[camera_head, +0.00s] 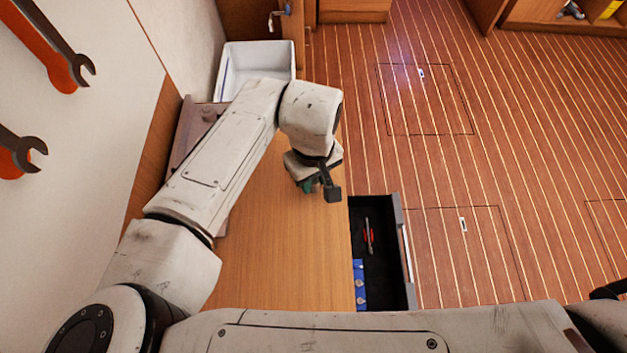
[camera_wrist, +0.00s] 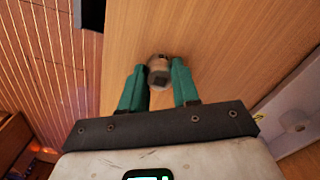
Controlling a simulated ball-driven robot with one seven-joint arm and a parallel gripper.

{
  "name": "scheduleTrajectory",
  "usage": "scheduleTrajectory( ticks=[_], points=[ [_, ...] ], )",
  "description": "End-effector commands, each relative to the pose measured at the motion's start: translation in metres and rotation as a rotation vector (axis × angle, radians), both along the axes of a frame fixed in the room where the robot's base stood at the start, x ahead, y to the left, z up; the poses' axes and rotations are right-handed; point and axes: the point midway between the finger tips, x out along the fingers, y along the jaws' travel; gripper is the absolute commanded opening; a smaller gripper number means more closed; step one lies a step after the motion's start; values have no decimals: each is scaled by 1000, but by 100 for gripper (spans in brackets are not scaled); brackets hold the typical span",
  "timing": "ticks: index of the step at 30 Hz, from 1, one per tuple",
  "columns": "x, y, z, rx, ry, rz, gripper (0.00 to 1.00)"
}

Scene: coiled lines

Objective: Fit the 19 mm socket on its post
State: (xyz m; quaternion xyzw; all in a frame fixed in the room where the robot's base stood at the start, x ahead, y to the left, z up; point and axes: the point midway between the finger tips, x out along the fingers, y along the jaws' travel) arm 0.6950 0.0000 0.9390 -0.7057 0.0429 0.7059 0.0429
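The socket (camera_wrist: 159,72) is a short metal cylinder with a dark square hole facing the camera. It sits between the green fingertips of my gripper (camera_wrist: 159,80) in the wrist view, with a finger against each side. In the head view my gripper (camera_head: 309,186) is over the wooden worktop, left of the open drawer, and the socket is hidden there. The blue rail (camera_head: 358,270) lies in the near part of the drawer and carries a few small pale round pieces. I cannot tell which of them is the 19 mm post.
The open black drawer (camera_head: 384,275) stands out at the worktop's right edge and holds a red-handled tool (camera_head: 368,237). A white bin (camera_head: 228,72) is at the far end of the worktop (camera_head: 270,265). Wrenches hang on the left wall. The worktop near my gripper is clear.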

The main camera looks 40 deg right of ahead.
Motion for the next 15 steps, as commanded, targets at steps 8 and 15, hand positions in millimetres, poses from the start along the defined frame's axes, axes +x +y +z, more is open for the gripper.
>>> scheduleTrajectory(
  ticks=[8,15],
  points=[
    [0,0,0,0,0,0,0],
    [0,0,3,0,0,0,0]
  ],
)
